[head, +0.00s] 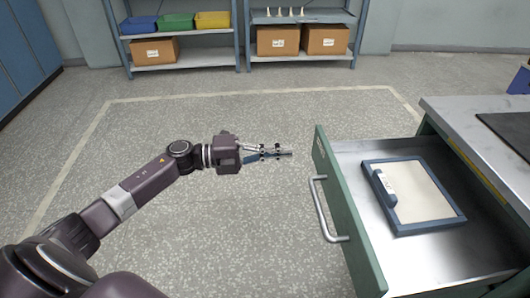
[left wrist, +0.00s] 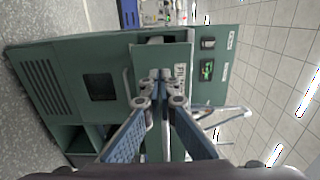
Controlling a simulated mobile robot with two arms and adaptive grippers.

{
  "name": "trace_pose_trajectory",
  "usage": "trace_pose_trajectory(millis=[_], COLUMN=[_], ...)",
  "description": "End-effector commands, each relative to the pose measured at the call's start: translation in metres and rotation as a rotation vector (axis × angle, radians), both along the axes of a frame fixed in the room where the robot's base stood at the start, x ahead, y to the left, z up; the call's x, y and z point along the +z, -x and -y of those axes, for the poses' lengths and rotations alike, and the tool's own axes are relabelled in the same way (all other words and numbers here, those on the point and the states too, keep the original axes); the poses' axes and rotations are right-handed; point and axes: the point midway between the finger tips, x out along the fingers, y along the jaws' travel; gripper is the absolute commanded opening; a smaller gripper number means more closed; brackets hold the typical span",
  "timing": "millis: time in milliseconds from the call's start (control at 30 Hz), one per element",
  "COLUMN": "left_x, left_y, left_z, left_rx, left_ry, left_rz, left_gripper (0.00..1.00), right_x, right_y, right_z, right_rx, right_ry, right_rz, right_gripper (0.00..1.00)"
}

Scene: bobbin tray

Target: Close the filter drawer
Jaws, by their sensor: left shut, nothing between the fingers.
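The filter drawer is pulled out at the right of the head view, with its green front panel (head: 337,190) facing left and a metal bar handle (head: 322,212) on it. Inside lies a flat filter (head: 420,190) with a blue-grey frame and a pale face. My left gripper (head: 290,153) is shut and empty, a short way left of the drawer front's far end and apart from it. In the left wrist view, my closed fingertips (left wrist: 160,86) overlap the drawer's green front (left wrist: 160,58), which carries a white label. My right gripper is not in view.
The green cabinet (left wrist: 55,65) fills much of the left wrist view, turned on its side. Its metal worktop (head: 455,112) bears a dark mat (head: 510,130). Shelves with bins and cardboard boxes (head: 155,51) stand at the back. The floor left of the drawer is clear.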

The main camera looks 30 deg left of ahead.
Motion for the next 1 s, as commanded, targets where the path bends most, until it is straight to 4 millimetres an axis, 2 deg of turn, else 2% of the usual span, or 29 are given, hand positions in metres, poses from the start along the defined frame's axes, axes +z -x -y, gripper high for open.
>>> trace_pose_trajectory(millis=[100, 333, 1000], left_x=[0.002, 0.000, 0.000], left_y=[-0.014, -0.031, -0.039], left_z=[0.021, 0.045, 0.056], left_rx=[-0.001, 0.001, 0.002], left_ry=[0.002, 0.002, 0.002], left_rz=[0.004, 0.000, 0.000], left_gripper=[0.00, 0.00, 0.00], right_x=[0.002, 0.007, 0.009], right_y=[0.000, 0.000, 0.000], right_z=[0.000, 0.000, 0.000], right_rx=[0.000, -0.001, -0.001], right_ry=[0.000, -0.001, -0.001], right_rz=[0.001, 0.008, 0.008], right_gripper=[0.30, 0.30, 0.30])
